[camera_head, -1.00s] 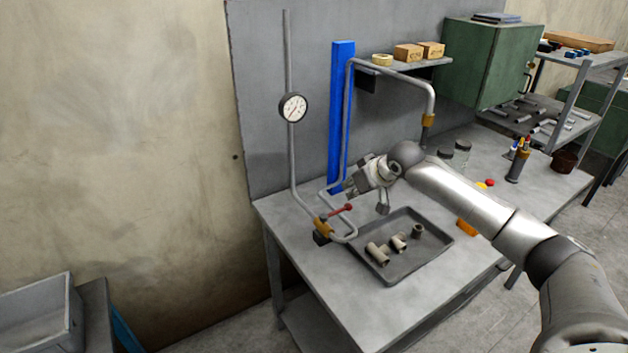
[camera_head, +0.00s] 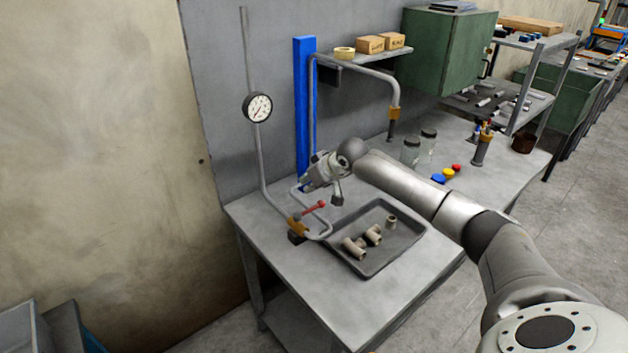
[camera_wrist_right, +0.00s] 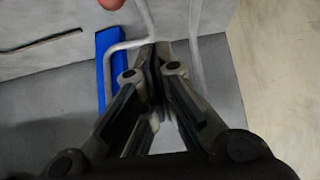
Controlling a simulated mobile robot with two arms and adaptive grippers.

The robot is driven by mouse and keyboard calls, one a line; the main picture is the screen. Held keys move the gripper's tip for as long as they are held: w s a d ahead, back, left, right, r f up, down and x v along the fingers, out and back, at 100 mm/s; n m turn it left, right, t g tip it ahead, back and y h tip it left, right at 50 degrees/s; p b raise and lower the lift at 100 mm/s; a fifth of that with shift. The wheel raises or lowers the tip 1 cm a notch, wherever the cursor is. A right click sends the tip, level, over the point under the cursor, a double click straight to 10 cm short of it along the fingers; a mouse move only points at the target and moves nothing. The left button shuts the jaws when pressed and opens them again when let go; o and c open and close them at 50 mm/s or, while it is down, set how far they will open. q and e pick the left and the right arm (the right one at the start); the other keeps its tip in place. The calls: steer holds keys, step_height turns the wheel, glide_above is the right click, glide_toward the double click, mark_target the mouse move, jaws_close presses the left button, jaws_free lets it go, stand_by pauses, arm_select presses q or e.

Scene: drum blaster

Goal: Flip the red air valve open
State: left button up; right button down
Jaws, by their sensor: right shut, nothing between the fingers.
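The red air valve lever (camera_head: 312,208) sits on a brass valve body (camera_head: 298,226) in the pipe at the bench's left side. It lies slanted, its free end pointing right and slightly up in the head view. My right gripper (camera_head: 308,183) is shut and empty, just above and behind the lever; no contact shows. In the right wrist view my closed fingers (camera_wrist_right: 157,52) point toward the grey pipe (camera_wrist_right: 128,45), and a rounded red piece (camera_wrist_right: 110,4), probably the lever's end, is cut off at the top edge. My left gripper is out of view.
A pressure gauge (camera_head: 257,107) stands on the vertical pipe, beside a blue post (camera_head: 303,120). A dark tray (camera_head: 407,243) with several pipe fittings lies right of the valve. Glass jars (camera_head: 410,152) and coloured discs (camera_head: 438,179) are farther right. The bench front is clear.

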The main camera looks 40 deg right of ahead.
mark_target(310, 210)
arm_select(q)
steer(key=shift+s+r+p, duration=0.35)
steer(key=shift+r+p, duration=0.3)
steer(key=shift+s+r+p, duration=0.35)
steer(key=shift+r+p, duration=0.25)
arm_select(e)
step_height(310, 210, down, 5)
steer(key=shift+s+r, duration=0.15)
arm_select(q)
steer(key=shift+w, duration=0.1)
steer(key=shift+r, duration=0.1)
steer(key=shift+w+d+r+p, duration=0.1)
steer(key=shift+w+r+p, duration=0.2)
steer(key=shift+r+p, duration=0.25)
arm_select(e)
steer(key=shift+s+m+h, duration=0.2)
steer(key=shift+m+h, duration=0.1)
steer(key=shift+m, duration=0.1)
